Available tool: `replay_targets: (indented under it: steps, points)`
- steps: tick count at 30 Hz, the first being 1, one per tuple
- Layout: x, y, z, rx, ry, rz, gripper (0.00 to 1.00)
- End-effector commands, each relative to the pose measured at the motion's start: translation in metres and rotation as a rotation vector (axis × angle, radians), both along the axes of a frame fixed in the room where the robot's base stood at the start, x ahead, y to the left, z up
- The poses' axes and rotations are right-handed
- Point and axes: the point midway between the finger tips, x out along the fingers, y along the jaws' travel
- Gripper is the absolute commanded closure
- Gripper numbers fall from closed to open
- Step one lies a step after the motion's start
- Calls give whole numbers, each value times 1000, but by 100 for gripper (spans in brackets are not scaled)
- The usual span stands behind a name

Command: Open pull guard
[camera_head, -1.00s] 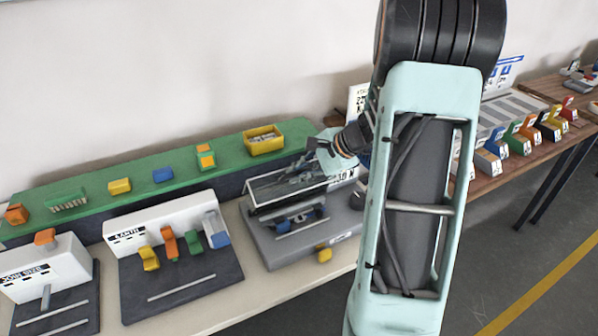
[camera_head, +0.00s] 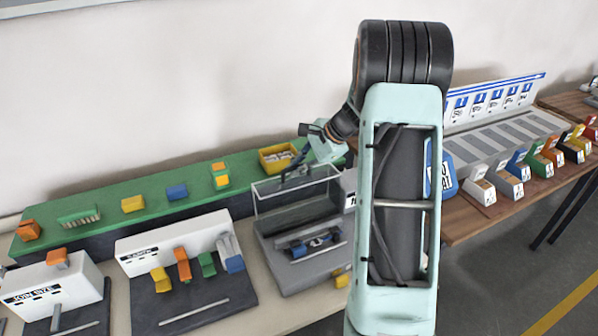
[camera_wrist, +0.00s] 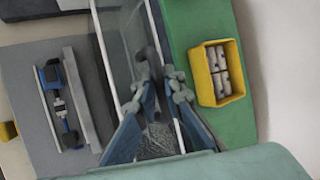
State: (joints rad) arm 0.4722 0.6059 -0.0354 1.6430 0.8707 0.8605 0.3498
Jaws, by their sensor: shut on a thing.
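The pull guard (camera_head: 298,201) is a clear panel with a thin pale frame, standing raised at the back of a grey machine base (camera_head: 285,262). Below and in front of it, a blue and dark mechanism (camera_head: 312,244) sits uncovered on the base. My gripper (camera_head: 292,176) is at the guard's upper edge, partly hidden by my wrist. In the wrist view, my gripper's blue-grey fingers (camera_wrist: 153,70) close on the guard's edge. The clear guard panel (camera_wrist: 120,45) stretches away beyond them. The exact contact is hard to make out.
A yellow bin (camera_head: 276,158) with pale parts stands on the green shelf (camera_head: 100,232) behind the guard. My arm hides the area right of the machine.

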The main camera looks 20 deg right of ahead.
Motion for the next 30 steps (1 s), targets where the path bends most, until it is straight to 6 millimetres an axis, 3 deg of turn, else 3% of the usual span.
replay_targets:
  steps: [17,18,20,30]
  points:
    - [7,1,1,0,-6,3,100]
    - [7,1,1,0,-6,3,88]
    - [7,1,1,0,-5,2,83]
    - [4,-2,3,-1,-4,0,83]
